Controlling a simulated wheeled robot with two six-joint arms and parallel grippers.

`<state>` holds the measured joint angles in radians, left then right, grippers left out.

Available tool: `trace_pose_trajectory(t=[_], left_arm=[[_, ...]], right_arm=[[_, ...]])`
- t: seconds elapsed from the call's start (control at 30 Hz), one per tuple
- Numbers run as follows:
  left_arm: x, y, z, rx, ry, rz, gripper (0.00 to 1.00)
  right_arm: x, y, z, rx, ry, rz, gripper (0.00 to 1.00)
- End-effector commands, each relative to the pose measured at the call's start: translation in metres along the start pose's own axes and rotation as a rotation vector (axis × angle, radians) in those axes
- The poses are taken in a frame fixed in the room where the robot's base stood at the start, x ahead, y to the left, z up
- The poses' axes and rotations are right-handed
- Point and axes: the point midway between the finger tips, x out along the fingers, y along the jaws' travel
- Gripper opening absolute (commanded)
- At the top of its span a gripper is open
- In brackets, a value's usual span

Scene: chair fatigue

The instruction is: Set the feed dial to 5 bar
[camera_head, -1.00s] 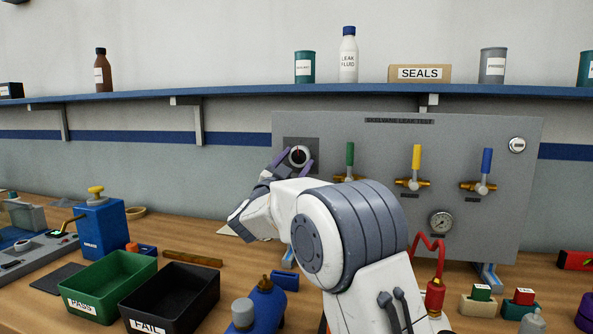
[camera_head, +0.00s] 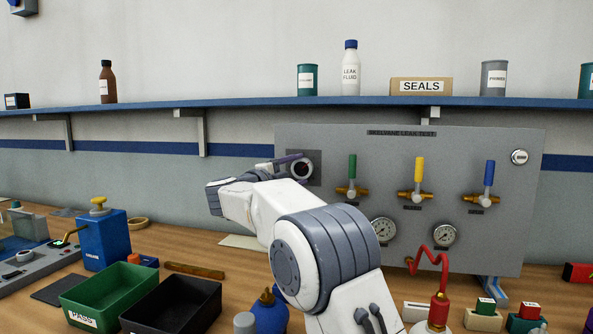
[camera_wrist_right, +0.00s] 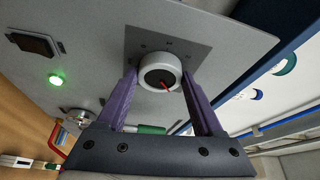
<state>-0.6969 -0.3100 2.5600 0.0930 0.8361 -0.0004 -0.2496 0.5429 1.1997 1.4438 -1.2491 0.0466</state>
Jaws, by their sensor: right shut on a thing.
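The feed dial (camera_head: 301,169) is a round white knob with a dark face on a dark square plate at the panel's upper left. In the right wrist view the dial (camera_wrist_right: 160,72) shows a red pointer on its face; the scale marks around it are too small to read. My right gripper (camera_head: 290,168) is at the dial, and in the wrist view its purple fingers (camera_wrist_right: 160,85) stand on both sides of the knob, shut on it. The grey leak test panel (camera_head: 480,150) carries the dial. My left gripper is not in view.
Green (camera_head: 352,168), yellow (camera_head: 418,170) and blue (camera_head: 489,174) valve levers stand right of the dial, with gauges (camera_head: 445,235) below. A green light (camera_wrist_right: 55,79) glows on the panel in the wrist view. A green bin (camera_head: 105,290) and black bin (camera_head: 175,305) stand on the bench.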

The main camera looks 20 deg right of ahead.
Motion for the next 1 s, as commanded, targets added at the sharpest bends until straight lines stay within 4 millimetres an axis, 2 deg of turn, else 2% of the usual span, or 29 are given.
trace_pose_trajectory(t=[0.6, 1.0], left_arm=[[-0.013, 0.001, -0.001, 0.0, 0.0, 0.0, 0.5], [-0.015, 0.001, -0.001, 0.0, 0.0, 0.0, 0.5]], right_arm=[[0.001, -0.006, -0.002, 0.509, 0.0, 0.209, 0.13], [0.001, -0.006, -0.002, 0.676, 0.0, 0.279, 0.13]])
